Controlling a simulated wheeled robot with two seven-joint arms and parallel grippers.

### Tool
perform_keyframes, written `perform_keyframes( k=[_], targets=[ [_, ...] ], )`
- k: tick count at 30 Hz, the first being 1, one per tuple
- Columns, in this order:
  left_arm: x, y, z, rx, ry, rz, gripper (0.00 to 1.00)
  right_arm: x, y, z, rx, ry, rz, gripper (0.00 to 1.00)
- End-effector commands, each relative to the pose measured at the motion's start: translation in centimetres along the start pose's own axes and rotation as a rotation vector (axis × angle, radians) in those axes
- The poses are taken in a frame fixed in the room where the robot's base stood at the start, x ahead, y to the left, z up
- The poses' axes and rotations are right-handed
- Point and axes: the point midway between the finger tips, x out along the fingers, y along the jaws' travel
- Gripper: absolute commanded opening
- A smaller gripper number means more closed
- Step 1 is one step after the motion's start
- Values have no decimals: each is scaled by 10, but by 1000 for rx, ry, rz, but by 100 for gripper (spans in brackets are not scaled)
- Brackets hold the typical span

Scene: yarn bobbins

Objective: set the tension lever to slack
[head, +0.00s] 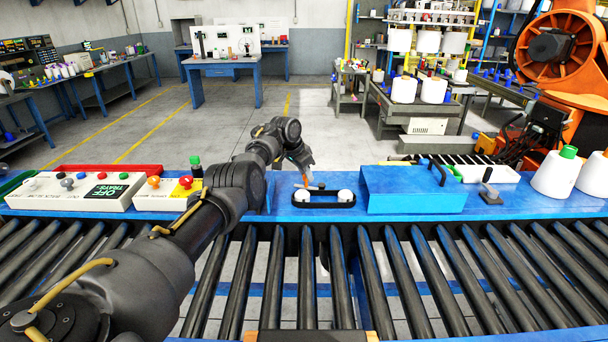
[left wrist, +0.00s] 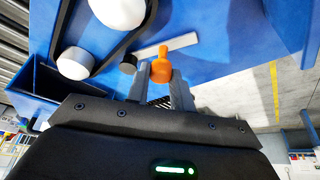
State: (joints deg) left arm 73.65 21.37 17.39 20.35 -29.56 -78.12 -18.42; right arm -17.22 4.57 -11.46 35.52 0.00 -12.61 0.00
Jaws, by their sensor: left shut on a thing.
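The tension lever has an orange knob (left wrist: 161,62), and a short grey bar (left wrist: 182,43) shows beside it in the left wrist view. My left gripper (left wrist: 158,85) is shut on the orange knob, with one finger on each side. In the head view my left gripper (head: 303,167) reaches down at the far side of the blue bench top (head: 420,212). The grey bar (head: 313,187) lies just behind two white rollers (head: 345,195) ringed by a black band. The lever's pivot and any setting marks cannot be made out. My right gripper is out of view.
A blue box (head: 415,190) with a dark handle stands right of the rollers. Control boxes with knobs (head: 80,190) stand to the left. A grey lever on a base (head: 489,192) and white bobbins (head: 555,176) are farther right. Dark conveyor rollers (head: 430,275) run along the front.

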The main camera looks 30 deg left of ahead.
Motion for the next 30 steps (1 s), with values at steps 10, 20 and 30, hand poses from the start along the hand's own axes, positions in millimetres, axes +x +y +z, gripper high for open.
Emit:
perform_keyframes(
  k=[10,20,30],
  targets=[
    [0,-1,1,-1,1,-1,0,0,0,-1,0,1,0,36],
    [-1,-2,1,-1,-1,-2,0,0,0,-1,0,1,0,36],
    [0,-1,0,0,-2,-1,44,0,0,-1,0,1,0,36]
  ],
)
